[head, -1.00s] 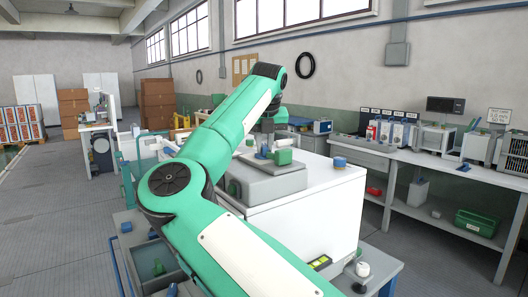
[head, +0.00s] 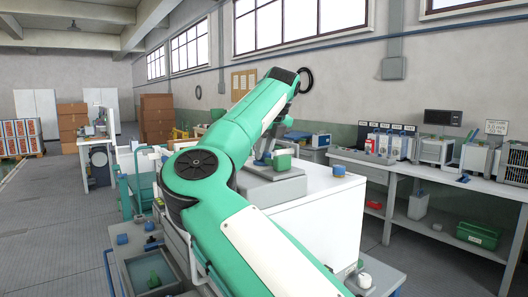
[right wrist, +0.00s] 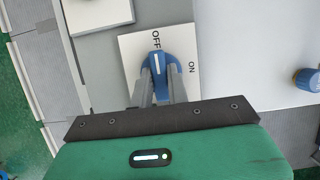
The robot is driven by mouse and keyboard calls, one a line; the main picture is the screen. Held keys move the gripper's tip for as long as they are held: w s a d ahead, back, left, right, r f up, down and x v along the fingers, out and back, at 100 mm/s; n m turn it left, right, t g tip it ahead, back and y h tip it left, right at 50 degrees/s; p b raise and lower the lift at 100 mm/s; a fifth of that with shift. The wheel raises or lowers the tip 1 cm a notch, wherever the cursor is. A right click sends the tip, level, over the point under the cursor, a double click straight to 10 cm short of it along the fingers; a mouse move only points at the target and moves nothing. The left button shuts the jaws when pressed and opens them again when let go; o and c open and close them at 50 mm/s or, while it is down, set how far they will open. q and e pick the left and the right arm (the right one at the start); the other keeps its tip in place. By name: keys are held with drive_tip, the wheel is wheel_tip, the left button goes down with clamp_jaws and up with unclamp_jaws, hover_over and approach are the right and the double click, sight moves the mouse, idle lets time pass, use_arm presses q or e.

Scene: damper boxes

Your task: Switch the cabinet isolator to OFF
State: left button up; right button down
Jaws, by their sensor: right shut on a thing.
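The isolator's blue handle (right wrist: 158,66) with a white pointer bar sits on a white plate (right wrist: 131,58) in the right wrist view. The plate carries the words OFF and ON. The white bar lies in line with OFF, and ON is to its right. My right gripper (right wrist: 160,84) is shut on the blue handle, one finger on each side. In the head view my right arm reaches over the white cabinet (head: 320,212), and the fingers and handle are mostly hidden there. My left gripper is not in view.
A blue knob (right wrist: 307,80) stands right of the isolator, also seen on the cabinet top in the head view (head: 339,170). A green block (head: 281,163) sits on the grey housing (head: 275,188). A workbench (head: 440,173) with instruments stands along the right wall.

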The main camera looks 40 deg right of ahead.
idle(0.3)
drive_tip(key=c, duration=1.4)
unclamp_jaws()
drive_tip(key=shift+o, duration=0.2)
drive_tip(key=v, duration=1.3)
drive_tip(key=shift+s+r, duration=0.15)
drive_tip(key=shift+r, duration=0.25)
